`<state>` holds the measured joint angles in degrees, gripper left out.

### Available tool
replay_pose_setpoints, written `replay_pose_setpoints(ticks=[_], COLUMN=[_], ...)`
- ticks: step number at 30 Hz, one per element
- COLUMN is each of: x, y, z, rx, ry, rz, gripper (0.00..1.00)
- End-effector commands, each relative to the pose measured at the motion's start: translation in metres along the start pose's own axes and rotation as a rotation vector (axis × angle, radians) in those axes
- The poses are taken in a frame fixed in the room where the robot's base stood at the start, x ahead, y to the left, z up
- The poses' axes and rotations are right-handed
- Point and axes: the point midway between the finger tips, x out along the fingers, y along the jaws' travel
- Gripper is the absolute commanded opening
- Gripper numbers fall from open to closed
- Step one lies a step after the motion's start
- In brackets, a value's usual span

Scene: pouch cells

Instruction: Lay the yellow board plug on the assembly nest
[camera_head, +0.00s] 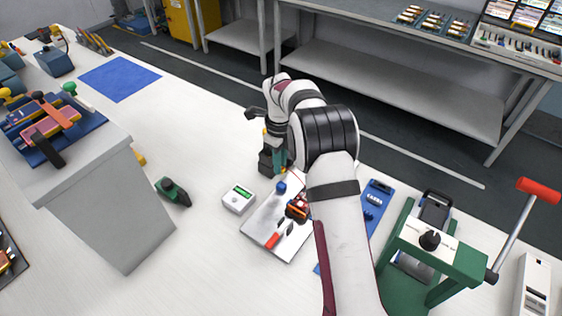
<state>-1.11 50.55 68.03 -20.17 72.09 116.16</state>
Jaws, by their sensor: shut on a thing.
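My gripper (272,158) points down near the middle of the bench, just beyond the far edge of a pale plate. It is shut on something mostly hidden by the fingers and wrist. A small yellow patch shows there, which looks like the yellow board plug (265,136), but its shape and tilt cannot be made out. The pale plate, apparently the assembly nest (262,226), lies in front of my gripper. It carries a blue knob and a red-handled clamp. My forearm hides its right side.
A white meter (239,199) and a dark green tool (173,192) lie left of the plate. A blue tray (377,200) and green press (440,250) stand right. A grey block (110,200) stands left. A blue mat (119,79) lies at the back left.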

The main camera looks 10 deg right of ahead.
Motion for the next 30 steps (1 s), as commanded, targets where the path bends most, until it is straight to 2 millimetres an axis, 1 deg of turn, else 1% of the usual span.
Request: replay_pose_setpoints(ticks=[6, 12, 30], x=[0.022, 0.035, 0.035], y=[0.000, 0.000, 0.000], z=[0.000, -0.001, 0.000], rx=[0.002, 0.001, 0.001], ry=[0.001, 0.000, -0.001], rz=[0.004, 0.004, 0.004], gripper=[0.00, 0.00, 0.00])
